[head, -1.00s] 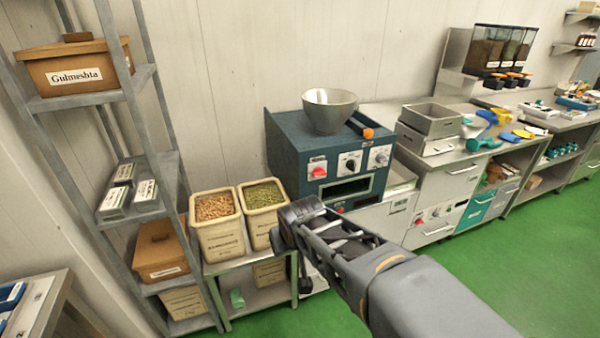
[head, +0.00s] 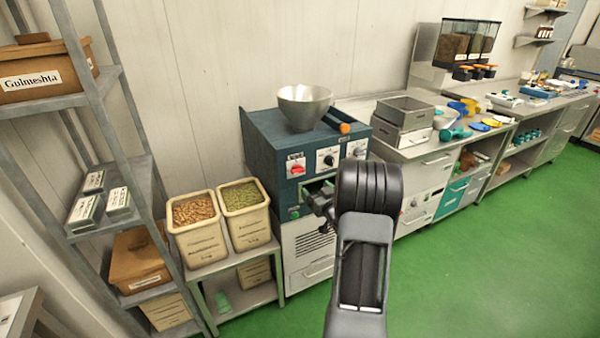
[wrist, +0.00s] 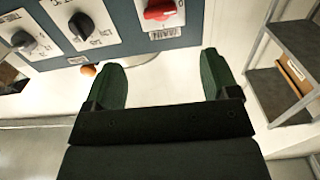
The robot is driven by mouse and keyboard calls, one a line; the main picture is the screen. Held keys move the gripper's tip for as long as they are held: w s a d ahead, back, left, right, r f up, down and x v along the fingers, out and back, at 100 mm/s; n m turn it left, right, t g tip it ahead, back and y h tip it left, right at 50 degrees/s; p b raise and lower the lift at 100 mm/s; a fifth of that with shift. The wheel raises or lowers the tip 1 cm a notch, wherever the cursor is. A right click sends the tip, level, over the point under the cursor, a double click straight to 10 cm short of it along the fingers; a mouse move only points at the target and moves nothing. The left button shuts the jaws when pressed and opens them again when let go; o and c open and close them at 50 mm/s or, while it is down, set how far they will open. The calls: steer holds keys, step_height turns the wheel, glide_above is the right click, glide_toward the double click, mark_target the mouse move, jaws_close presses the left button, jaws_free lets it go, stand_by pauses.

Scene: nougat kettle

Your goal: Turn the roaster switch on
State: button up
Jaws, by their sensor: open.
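The roaster (head: 262,147) is a dark blue box with a metal funnel on top, standing on a white cabinet. In the wrist view, which shows the panel upside down, the red switch (wrist: 160,9) is at the top, labelled in part "MAIN". My gripper (wrist: 168,80) is open and empty, with two green fingers pointing toward the panel, apart from the switch. In the head view, my arm hides part of the roaster's lower right front.
Two bins, one of nuts (head: 194,215) and one of green seeds (head: 241,195), stand left of the roaster on a metal table. A shelf rack (head: 120,200) is farther left. A counter with grey trays (head: 403,112) is to the right. The green floor in front is clear.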

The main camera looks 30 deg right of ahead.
mark_target(300, 171)
steer(key=w, duration=0.4)
steer(key=w+d+p, duration=0.1)
steer(key=w, duration=0.3)
steer(key=w+p, duration=0.1)
steer(key=w, duration=0.3)
steer(key=shift+w+d, duration=0.35)
steer(key=shift+w, duration=0.05)
steer(key=shift+c, duration=0.2)
steer(key=c, duration=0.9)
